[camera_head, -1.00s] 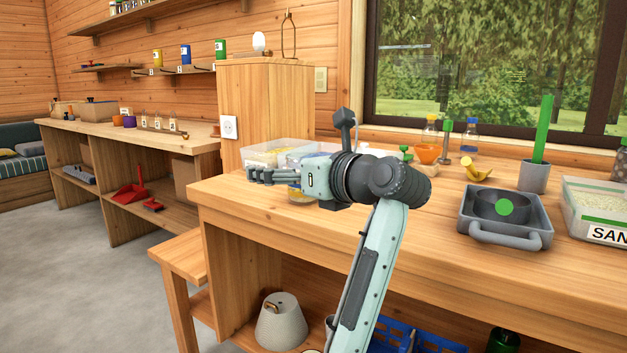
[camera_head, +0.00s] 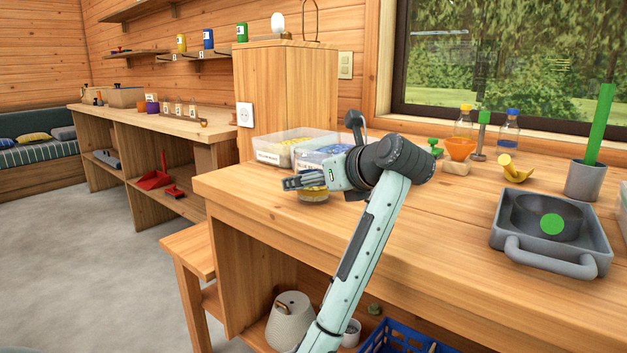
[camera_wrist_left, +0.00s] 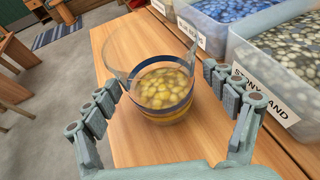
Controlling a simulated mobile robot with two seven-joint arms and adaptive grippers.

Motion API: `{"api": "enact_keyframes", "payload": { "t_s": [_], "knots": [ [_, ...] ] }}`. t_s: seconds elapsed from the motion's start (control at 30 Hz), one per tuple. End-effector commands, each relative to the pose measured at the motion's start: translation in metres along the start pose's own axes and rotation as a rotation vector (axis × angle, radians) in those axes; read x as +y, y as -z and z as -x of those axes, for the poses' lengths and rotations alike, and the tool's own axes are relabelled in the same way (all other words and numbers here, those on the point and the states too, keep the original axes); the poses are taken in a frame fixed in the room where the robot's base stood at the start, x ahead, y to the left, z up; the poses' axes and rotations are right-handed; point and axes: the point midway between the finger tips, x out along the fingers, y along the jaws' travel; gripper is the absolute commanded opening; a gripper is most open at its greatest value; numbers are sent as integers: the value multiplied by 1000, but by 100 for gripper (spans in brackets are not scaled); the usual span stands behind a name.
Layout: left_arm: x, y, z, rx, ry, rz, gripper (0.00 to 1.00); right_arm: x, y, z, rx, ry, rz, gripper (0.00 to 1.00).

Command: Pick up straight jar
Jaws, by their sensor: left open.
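The straight jar (camera_wrist_left: 160,93) is clear glass with yellow pieces inside and a dark blue band. In the left wrist view it stands upright, framed between the two open fingers of my left gripper (camera_wrist_left: 165,88). No clear contact shows. In the head view the jar (camera_head: 313,194) stands near the left end of the bench, and my left gripper (camera_head: 304,183) is level with it and hides its upper part. My right gripper is not in view.
Clear bins of stones (camera_head: 283,148) stand just behind the jar; one bin (camera_wrist_left: 285,95) is close to the right finger. A grey tray with a bowl (camera_head: 505,226) sits on the right. The bench (camera_head: 440,215) between is bare.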

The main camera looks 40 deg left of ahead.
Motion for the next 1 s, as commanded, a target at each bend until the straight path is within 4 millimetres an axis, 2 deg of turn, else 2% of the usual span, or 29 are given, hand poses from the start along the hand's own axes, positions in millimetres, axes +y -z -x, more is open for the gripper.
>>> {"api": "enact_keyframes", "payload": {
  "t_s": [0.27,0.77,1.0],
  "knots": [
    [0,0,-3,0,0,0,84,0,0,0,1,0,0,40],
    [0,0,-3,0,0,0,22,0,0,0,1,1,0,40],
    [0,-2,-2,-2,1,1,22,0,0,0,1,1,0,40]
  ]
}}
